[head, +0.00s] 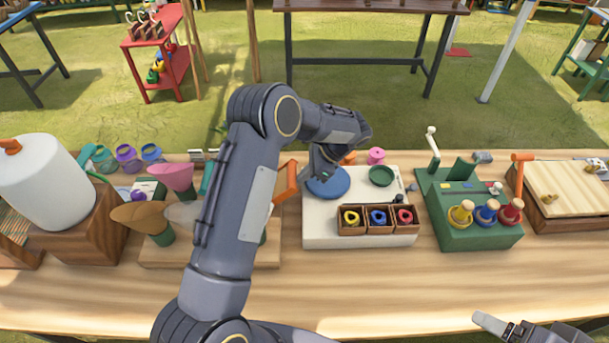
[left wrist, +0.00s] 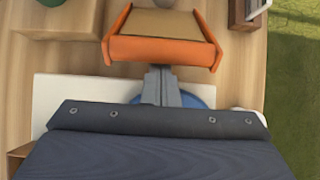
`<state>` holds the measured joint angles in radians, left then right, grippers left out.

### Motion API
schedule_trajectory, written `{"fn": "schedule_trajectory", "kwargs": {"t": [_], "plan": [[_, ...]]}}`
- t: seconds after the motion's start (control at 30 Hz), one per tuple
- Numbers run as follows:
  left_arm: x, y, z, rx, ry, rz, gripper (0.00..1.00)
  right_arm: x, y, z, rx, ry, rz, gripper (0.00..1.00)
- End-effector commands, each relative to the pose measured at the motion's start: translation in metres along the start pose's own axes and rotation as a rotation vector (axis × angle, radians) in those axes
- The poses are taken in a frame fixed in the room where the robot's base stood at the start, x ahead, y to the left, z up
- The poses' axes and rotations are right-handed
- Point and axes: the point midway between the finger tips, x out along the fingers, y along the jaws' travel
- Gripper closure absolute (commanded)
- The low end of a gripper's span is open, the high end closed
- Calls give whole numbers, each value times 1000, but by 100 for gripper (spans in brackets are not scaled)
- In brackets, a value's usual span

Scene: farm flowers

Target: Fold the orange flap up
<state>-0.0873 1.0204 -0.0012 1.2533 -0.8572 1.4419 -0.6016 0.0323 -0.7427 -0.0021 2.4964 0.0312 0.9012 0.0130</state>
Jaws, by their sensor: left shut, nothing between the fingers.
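The orange flap (head: 286,182) shows in the head view just left of my left gripper (head: 324,174), partly hidden behind my left arm. In the left wrist view the orange flap (left wrist: 160,52) is an orange frame around a tan panel. Its near bar lies right in front of the fingertips. My left gripper (left wrist: 160,75) is shut and empty, with its tips at or just under that bar; whether they touch cannot be told. My right gripper (head: 490,322) is at the lower right of the head view, partly cut off, far from the flap.
A white board with a blue disc (head: 328,183) and small boxes of coloured rings (head: 378,217) lies below and right of my left gripper. A green station (head: 460,205) with coloured pegs stands further right. Pink and brown cones (head: 172,178) stand left. The table front is clear.

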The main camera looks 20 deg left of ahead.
Motion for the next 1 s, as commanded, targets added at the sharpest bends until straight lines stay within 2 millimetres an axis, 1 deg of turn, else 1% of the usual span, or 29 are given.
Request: {"fn": "schedule_trajectory", "kwargs": {"t": [0.07, 0.3, 0.47, 0.67, 0.9, 1.0], "plan": [[-1, 0, 5, -2, 21, 0, 100, 0, 0, 0, 0, 0, 0, 21], [-3, 0, 9, -1, 58, 1, 100, -1, 0, 0, 0, 0, 0, 21], [-4, 0, 16, -2, 98, 1, 100, -1, -1, -1, 0, 0, 0, 21], [-6, 0, 31, -5, 195, 1, 100, -2, -1, -1, 0, 0, 0, 21], [-7, 0, 53, -5, 347, 2, 100, -3, -2, -2, 0, 0, 0, 21], [-6, 0, 59, -1, 363, 0, 100, -4, -2, -2, 0, 0, 0, 21]]}}
